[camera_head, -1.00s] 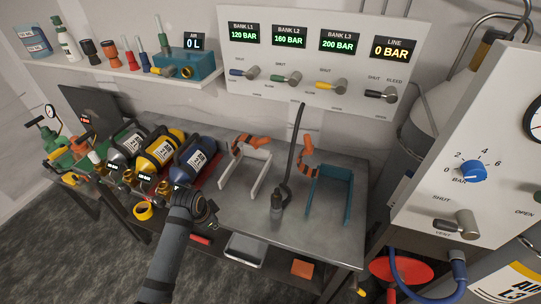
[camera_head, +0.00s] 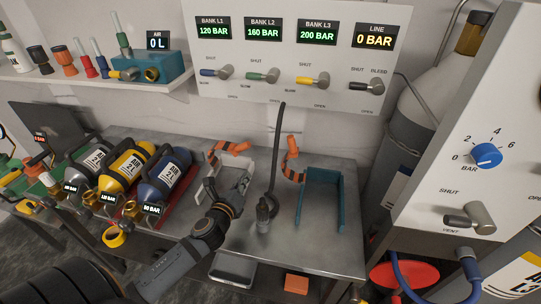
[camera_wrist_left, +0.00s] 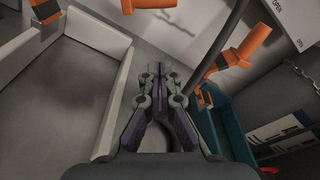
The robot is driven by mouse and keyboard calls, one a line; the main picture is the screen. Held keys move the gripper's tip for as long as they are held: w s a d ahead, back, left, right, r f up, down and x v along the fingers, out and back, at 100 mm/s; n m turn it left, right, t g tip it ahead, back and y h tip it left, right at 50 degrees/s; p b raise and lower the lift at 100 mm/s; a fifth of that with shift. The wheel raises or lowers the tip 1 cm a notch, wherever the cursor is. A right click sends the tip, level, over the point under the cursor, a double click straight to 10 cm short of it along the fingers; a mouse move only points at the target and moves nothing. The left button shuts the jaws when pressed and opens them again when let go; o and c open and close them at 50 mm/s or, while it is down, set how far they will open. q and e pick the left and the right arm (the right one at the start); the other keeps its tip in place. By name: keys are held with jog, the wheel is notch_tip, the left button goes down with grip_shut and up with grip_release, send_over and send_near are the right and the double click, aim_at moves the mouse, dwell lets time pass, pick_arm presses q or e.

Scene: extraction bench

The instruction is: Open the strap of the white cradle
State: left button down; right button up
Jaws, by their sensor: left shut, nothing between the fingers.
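The white cradle (camera_head: 236,182) stands on the metal bench, a U-shaped holder with nothing seen inside it. Its orange strap (camera_head: 232,147) shows at the back of the cradle, loops at the back left and an arm reaching right. My right gripper is out of view.
A teal cradle (camera_head: 322,187) with its own orange strap (camera_head: 292,160) stands to the right. A dark hose (camera_head: 276,150) with a metal end (camera_head: 263,212) rises between the cradles. Several cylinders, including a blue one (camera_head: 165,175), lie to the left. Valve panels stand behind and right.

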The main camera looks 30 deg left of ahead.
pick_arm(q)
jog(key=w+a+r+p, duration=0.2)
jog(key=w+a+p, duration=0.1)
jog(key=w, duration=0.5)
jog(key=shift+a+r+p, duration=0.15)
jog(key=shift+r+p, duration=0.1)
jog(key=shift+p, duration=0.15)
jog(key=shift+s+r, duration=0.1)
